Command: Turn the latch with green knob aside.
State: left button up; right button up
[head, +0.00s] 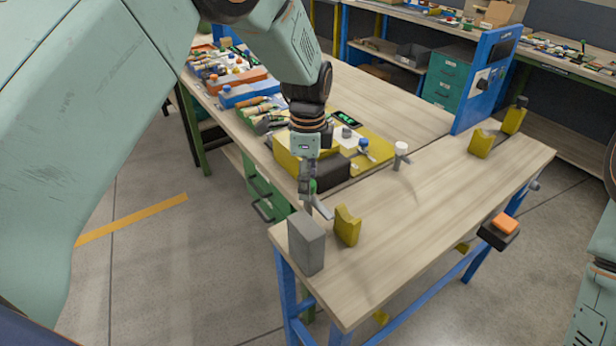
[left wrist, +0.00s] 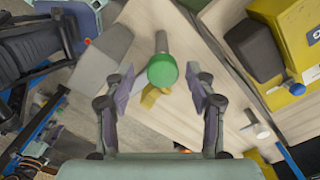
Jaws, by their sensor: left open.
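The green knob (left wrist: 162,71) sits at the end of a grey bar in the left wrist view. In the head view a sliver of the green knob (head: 313,186) shows beside my fingers, with a light grey lever (head: 323,209) just below it. My left gripper (head: 307,193) points down over the near left end of the wooden bench. In the left wrist view the open left gripper (left wrist: 161,84) has one finger on each side of the knob, with a visible gap on both sides. My right gripper is outside the views.
A grey block (head: 306,243) and a yellow V-shaped block (head: 346,226) stand close to the lever. A white-knobbed piece (head: 401,156) stands farther back. A yellow fixture with a dark block (head: 332,171) lies behind my gripper. The bench middle (head: 430,185) is clear.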

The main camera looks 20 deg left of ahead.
pick_arm(q)
jog(key=shift+w+f, duration=0.1)
jog(key=shift+w, duration=0.15)
jog(key=c, duration=0.6)
grip_shut()
